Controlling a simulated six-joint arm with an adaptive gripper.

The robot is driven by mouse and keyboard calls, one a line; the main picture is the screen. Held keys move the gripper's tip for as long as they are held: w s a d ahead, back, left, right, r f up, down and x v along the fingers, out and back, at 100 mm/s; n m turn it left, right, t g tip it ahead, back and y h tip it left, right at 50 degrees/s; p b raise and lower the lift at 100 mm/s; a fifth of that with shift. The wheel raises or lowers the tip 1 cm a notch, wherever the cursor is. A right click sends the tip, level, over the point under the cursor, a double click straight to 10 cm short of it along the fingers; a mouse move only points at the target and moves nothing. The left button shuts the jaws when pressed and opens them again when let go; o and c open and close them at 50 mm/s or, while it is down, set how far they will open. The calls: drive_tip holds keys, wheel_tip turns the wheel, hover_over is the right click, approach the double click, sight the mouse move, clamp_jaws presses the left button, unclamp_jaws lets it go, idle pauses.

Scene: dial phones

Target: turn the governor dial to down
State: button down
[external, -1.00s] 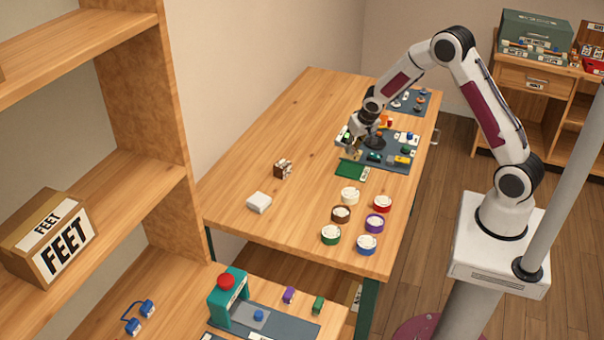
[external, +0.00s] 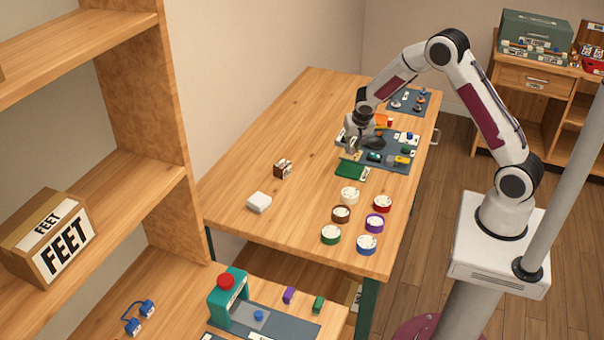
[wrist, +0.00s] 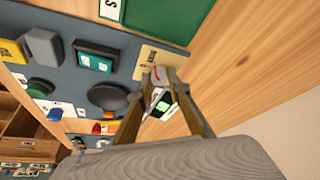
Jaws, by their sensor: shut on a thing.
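My gripper (wrist: 161,77) is shut on a small grey knob with a red mark, which I take to be the governor dial (wrist: 158,73). The knob sits at a tan plate (wrist: 150,61) with small dark lettering too blurred to read. The fingers hide most of the knob, so its setting cannot be told. In the external view my gripper (external: 353,149) is low over the left edge of the dark panel (external: 388,166), and the dial is too small to make out there.
Close to the fingers on the panel are a black round knob (wrist: 108,97), a green rocker (wrist: 95,62) and a white-and-green piece (wrist: 161,103). A green plate (external: 351,170) lies in front. Several round coloured dials stand nearer on the table; its left side is mostly clear.

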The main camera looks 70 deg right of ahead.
drive_tip(key=shift+s+f, duration=0.1)
idle(0.3)
drive_tip(key=c, duration=1.9)
unclamp_jaws()
drive_tip(key=shift+r, duration=0.25)
drive_tip(key=shift+a+r, duration=0.2)
drive_tip(key=shift+r, duration=0.3)
drive_tip(key=v, duration=1)
drive_tip(key=shift+a+r, duration=0.2)
drive_tip(key=shift+s, duration=0.2)
